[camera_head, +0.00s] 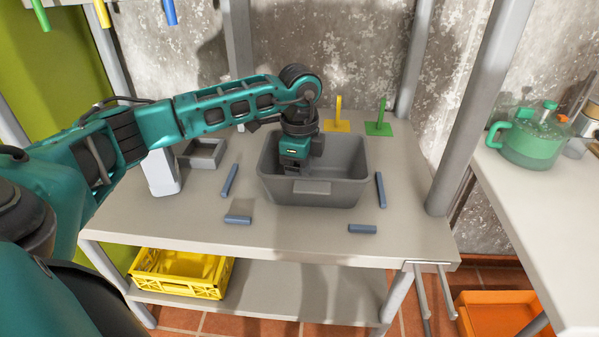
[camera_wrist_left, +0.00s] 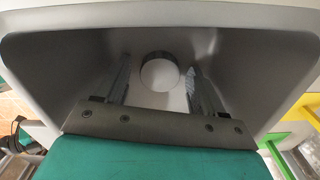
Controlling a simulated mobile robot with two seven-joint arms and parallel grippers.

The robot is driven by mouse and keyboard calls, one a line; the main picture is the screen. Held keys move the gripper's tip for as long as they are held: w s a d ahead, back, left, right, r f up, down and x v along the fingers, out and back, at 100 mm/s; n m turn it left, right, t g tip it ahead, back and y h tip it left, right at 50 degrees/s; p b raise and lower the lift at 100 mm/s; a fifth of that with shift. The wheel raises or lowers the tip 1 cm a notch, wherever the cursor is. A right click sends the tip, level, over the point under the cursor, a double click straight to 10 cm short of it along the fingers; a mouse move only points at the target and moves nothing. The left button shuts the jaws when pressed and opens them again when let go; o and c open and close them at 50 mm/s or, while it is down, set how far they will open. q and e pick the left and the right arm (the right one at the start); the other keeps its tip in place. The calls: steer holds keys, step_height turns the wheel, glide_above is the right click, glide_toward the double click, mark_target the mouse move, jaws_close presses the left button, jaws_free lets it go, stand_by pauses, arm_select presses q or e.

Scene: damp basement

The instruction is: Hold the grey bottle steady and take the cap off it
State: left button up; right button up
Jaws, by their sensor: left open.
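A round, light grey thing with a darker rim (camera_wrist_left: 160,72), which looks like the grey bottle seen end-on, is inside the grey bin (camera_head: 312,200). It does not show in the head view, where the bin wall and my gripper block it. I cannot tell its cap from its body. My left gripper (camera_head: 295,168) points down into the bin. In the left wrist view its two fingers (camera_wrist_left: 160,70) are open, one on each side of the round thing, and I see no clear contact. My right gripper is not in view.
Blue bars lie on the table (camera_head: 285,235) around the bin, with a white block (camera_head: 162,172) and a small grey box (camera_head: 203,153) to the left. Yellow (camera_head: 337,124) and green (camera_head: 379,128) hook stands are behind. A green jug (camera_head: 530,140) stands on the right-hand table.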

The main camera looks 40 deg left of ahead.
arm_select(q)
steer(key=shift+r, duration=0.1)
step_height(320, 180, up, 12)
steer(key=p, duration=0.2)
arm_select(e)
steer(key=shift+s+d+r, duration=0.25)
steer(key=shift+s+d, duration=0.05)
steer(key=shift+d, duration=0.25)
arm_select(q)
steer(key=shift+r, duration=0.1)
